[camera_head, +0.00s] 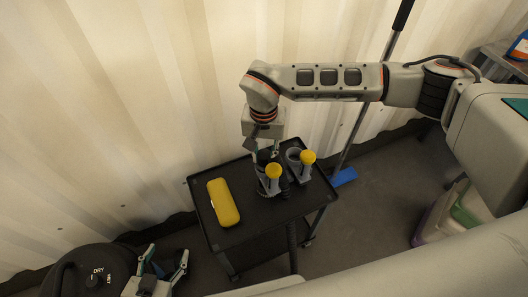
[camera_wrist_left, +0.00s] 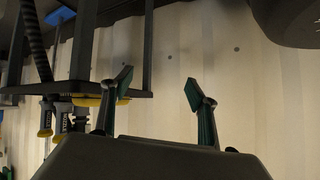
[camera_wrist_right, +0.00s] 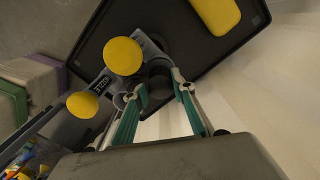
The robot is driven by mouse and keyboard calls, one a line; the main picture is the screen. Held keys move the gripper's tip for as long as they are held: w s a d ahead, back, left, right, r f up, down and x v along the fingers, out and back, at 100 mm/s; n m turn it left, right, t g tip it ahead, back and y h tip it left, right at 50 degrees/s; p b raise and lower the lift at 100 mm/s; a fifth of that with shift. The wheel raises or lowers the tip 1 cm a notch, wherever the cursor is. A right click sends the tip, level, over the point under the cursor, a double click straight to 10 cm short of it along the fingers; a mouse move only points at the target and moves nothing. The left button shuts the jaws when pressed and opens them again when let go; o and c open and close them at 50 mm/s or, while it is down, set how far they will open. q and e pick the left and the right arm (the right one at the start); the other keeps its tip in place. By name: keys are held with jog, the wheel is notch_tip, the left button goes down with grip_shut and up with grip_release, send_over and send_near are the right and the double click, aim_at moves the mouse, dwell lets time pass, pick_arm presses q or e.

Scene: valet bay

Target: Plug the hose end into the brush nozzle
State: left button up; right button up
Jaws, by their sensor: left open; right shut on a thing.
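Two grey holders with yellow knobs stand on the black cart (camera_head: 248,229); one knob (camera_head: 273,171) is nearer my right gripper, the other (camera_head: 307,157) is to its right. The holders carry nozzle lettering. My right gripper (camera_wrist_right: 165,92) is shut on a dark round piece (camera_wrist_right: 158,78) beside the nearer holder; I cannot tell whether it is the brush nozzle. My left gripper (camera_head: 167,254) is open and empty, low and left of the cart.
A yellow case (camera_head: 223,202) lies on the cart's left side. A black wet/dry vacuum (camera_head: 75,284) stands beside my left gripper. A broom with a blue head (camera_head: 344,177) leans behind the cart.

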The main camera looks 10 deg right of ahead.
jog(key=shift+f, duration=0.3)
jog(key=shift+f, duration=0.15)
dwell(0.5)
jog(key=o, duration=1.6)
jog(key=shift+c, duration=0.2)
